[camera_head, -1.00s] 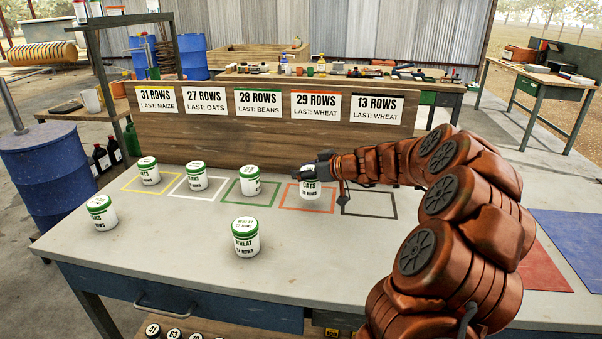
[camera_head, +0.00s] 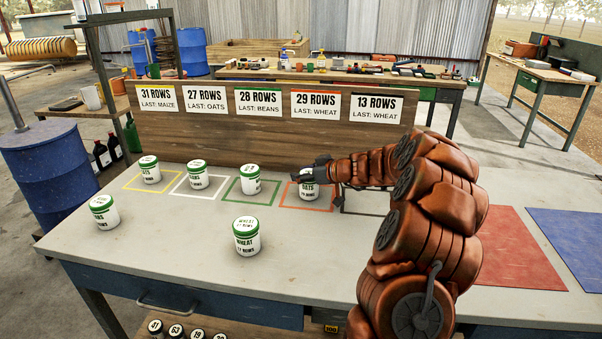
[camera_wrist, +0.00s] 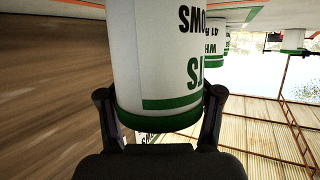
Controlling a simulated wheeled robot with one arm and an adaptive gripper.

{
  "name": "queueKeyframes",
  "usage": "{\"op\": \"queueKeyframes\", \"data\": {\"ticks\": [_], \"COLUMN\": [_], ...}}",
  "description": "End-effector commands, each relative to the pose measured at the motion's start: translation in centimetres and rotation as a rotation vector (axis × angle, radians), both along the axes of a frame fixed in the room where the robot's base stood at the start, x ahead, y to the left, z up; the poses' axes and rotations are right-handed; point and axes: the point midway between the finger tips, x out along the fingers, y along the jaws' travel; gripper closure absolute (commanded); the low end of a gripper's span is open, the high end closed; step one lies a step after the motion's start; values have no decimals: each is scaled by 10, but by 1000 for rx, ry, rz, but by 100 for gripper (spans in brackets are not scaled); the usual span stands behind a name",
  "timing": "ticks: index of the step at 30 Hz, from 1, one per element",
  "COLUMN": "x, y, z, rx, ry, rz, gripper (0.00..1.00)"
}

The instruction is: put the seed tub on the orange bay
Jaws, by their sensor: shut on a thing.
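The seed tub (camera_head: 309,188), white with a green band and lid and marked OATS, is at the orange bay (camera_head: 300,209), an orange outline on the bench. My gripper (camera_head: 318,174) is shut on the tub near its lid. In the wrist view the tub (camera_wrist: 160,60) appears upside down, between the two fingers of my gripper (camera_wrist: 160,112). The tub looks upright, with its base at or very close to the bench inside the outline; I cannot tell whether it touches. The gripper partly hides its lid.
Tubs stand at the yellow (camera_head: 149,170), white (camera_head: 198,175) and green (camera_head: 251,180) bays. The black bay (camera_head: 365,213) looks empty, partly behind my arm. Loose tubs (camera_head: 104,212) and (camera_head: 246,236) stand nearer the front. A board with row cards (camera_head: 258,104) rises behind.

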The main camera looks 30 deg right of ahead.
Motion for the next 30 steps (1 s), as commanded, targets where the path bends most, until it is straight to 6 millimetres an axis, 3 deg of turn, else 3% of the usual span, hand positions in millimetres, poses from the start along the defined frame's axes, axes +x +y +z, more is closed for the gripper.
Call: {"op": "queueKeyframes", "data": {"ticks": [13, 14, 23, 30], "x": [0, 0, 0, 0], "y": [0, 0, 0, 0], "z": [-3, -3, -2, -2], "rx": [0, 0, 1, 1], "ry": [-2, -2, -1, -1], "rz": [0, 0, 1, 1], "gripper": [82, 41, 10, 10]}}
